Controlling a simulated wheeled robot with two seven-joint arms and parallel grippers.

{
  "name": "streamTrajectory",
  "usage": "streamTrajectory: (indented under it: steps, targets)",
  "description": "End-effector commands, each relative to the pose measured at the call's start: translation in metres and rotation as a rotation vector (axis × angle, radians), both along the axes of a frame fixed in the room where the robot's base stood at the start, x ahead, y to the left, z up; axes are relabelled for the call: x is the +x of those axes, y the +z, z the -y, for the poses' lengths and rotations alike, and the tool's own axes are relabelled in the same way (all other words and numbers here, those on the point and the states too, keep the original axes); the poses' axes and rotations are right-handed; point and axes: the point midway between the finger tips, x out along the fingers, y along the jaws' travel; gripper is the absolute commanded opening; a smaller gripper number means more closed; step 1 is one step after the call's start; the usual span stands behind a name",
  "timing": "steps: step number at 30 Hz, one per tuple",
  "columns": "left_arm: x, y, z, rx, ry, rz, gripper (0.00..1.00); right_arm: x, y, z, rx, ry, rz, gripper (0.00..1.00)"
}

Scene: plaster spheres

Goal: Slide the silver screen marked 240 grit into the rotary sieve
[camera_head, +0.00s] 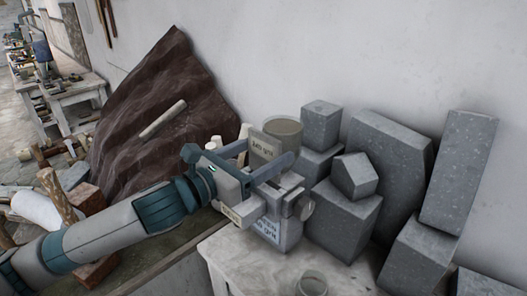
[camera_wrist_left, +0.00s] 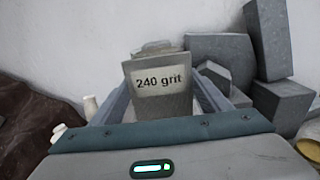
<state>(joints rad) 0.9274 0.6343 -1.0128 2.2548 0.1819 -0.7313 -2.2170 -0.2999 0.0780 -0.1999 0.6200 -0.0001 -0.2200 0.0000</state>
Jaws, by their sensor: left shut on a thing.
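My left gripper (camera_head: 268,152) is shut on an upright silver-grey screen (camera_head: 262,146) with a pale label. In the left wrist view the screen (camera_wrist_left: 158,105) stands between the two fingers, and its label reads "240 grit". Below the gripper is a pale boxy device with a round knob (camera_head: 304,208) on its right side and grit labels on its front; it looks like the rotary sieve (camera_head: 288,238). The gripper hides much of its top, so I cannot tell whether the screen touches it. My right gripper is in neither view.
Grey stone blocks (camera_head: 340,222) stand close on the right against the wall. A round beige tub (camera_head: 283,128) is just behind the gripper. A small ring-shaped pot (camera_head: 312,283) sits on the pale stand (camera_head: 245,268) in front.

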Motion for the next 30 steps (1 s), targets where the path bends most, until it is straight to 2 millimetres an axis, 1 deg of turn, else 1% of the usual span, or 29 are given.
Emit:
streamTrajectory:
  steps: [6,17,30]
  targets:
    - [0.0001,0.0008,-0.0001,0.001,0.0,0.001,0.46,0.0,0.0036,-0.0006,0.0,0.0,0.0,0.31]
    - [0.0001,0.0001,-0.0001,0.0,0.0,0.001,0.46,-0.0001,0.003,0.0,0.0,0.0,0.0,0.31]
    - [0.0001,-0.0079,-0.0002,-0.001,0.0,0.001,0.46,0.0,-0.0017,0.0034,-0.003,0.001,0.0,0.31]
